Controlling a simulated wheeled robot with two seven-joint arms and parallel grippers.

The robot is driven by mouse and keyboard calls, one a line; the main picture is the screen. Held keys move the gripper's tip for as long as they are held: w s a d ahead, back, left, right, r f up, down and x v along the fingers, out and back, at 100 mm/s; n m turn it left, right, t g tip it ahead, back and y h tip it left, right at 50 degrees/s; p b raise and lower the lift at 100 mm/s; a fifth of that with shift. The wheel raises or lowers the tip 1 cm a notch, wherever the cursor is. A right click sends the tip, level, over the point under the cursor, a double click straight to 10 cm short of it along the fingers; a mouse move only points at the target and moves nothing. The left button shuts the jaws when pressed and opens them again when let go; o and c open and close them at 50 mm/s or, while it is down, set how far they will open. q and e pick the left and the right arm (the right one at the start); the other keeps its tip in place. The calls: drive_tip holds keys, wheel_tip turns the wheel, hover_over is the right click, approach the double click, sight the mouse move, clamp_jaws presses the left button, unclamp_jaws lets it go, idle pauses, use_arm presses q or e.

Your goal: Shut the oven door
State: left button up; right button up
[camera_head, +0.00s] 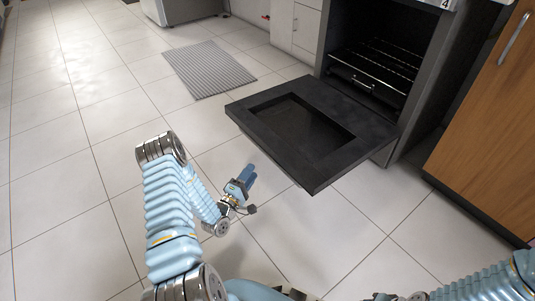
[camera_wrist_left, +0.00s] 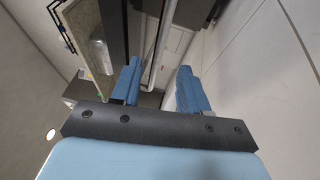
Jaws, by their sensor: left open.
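The oven (camera_head: 380,62) stands at the upper right with its cavity and wire racks showing. Its dark door (camera_head: 352,124) is swung down, roughly level, with a recessed window panel in its upward face. My left gripper (camera_head: 250,171) is left of the door's near left edge, apart from it in the picture, over the tiled floor. Its blue fingers (camera_wrist_left: 160,88) are spread with nothing between them in the left wrist view. My right arm enters at the lower right corner; its fingers are not visible.
A grey striped mat (camera_head: 208,69) lies on the floor left of the oven. White cabinets (camera_head: 296,28) stand left of the oven, and a wooden cabinet (camera_head: 487,125) stands at its right. The tiled floor in front of the door's left side is clear.

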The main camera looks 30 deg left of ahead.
use_arm(q)
drive_tip(key=w, duration=0.3)
drive_tip(key=w+r+b, duration=0.1)
drive_tip(key=w, duration=0.7)
drive_tip(key=shift+w+r, duration=0.15)
drive_tip(key=shift+r, duration=0.2)
clamp_jaws()
